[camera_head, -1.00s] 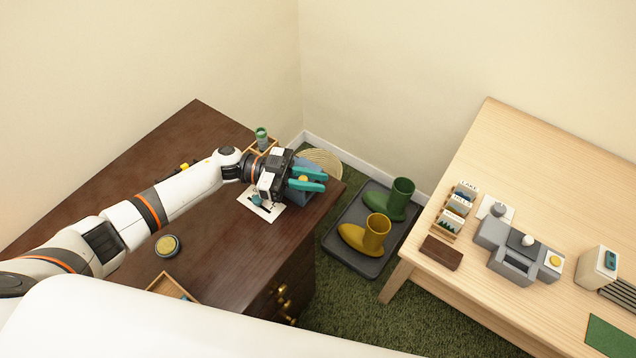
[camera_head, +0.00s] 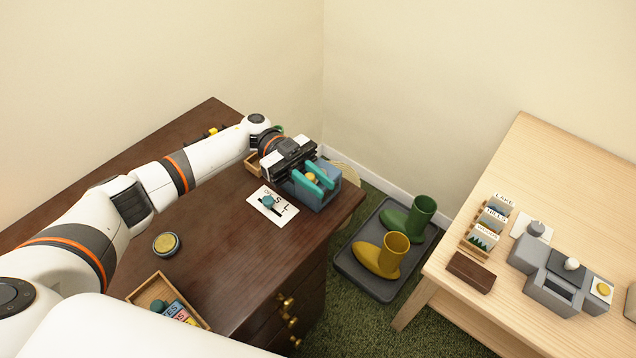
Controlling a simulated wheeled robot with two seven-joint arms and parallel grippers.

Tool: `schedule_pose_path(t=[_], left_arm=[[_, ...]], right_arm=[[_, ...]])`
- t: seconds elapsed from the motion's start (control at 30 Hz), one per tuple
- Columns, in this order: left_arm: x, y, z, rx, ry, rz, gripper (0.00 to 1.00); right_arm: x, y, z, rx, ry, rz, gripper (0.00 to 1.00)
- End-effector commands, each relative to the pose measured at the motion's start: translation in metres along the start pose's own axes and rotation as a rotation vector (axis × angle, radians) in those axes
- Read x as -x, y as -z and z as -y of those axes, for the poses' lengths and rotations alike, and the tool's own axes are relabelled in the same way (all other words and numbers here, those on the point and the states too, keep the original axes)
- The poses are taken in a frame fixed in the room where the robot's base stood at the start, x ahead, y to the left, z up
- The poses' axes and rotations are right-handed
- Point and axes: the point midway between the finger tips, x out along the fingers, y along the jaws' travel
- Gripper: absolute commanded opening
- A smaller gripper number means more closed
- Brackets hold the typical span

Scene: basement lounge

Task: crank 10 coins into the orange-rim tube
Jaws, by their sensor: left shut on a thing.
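My left gripper (camera_head: 314,182) reaches over the dark desk with its teal fingers at a blue-grey box-shaped device (camera_head: 326,196). The fingers are shut on a small orange-yellow knob (camera_head: 311,178) on the device's top. The wrist hides the back of the device. I cannot make out an orange-rim tube; a bit of green shows behind the wrist, and a small wooden tray (camera_head: 252,163) is partly hidden there. A round tin with a yellow top (camera_head: 166,244) lies on the desk; I cannot tell whether it holds coins. My right gripper is out of view.
A white card with a teal knob (camera_head: 269,201) lies beside the device. A wooden tray (camera_head: 143,293) with colored cards is at the desk's front. Boots stand on a grey tray (camera_head: 352,272) on the floor. A light table (camera_head: 530,150) with gadgets is at right.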

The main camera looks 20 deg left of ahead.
Motion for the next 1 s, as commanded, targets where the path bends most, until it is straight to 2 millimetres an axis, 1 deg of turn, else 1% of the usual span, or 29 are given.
schedule_pose_path(t=[0.3, 0.33, 0.4, 0.43, 0.67, 0.77, 0.87, 1.0], left_arm=[[-0.001, 0.002, 0.001, 0.003, 0.002, -0.002, 0.0], [-0.001, 0.002, 0.001, 0.003, 0.002, -0.002, 0.24], [-0.001, 0.001, 0.001, 0.002, 0.002, -0.002, 0.36], [-0.001, 0.001, 0.001, 0.002, 0.001, -0.001, 0.4], [0.0, 0.001, 0.0, 0.001, 0.0, -0.001, 0.4], [0.0, -0.003, 0.0, -0.001, 0.0, -0.001, 0.4], [0.001, -0.014, 0.0, -0.003, 0.0, -0.003, 0.4], [0.0, -0.041, 0.0, -0.004, 0.001, -0.003, 0.4]], right_arm=[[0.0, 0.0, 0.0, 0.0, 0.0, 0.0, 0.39], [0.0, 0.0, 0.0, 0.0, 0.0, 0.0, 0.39], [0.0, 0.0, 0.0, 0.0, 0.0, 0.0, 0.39], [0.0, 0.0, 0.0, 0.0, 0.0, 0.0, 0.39], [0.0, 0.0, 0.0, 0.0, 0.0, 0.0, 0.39], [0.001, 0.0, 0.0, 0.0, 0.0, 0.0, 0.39], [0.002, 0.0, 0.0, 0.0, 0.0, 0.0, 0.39], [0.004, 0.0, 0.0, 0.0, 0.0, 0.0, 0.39]])
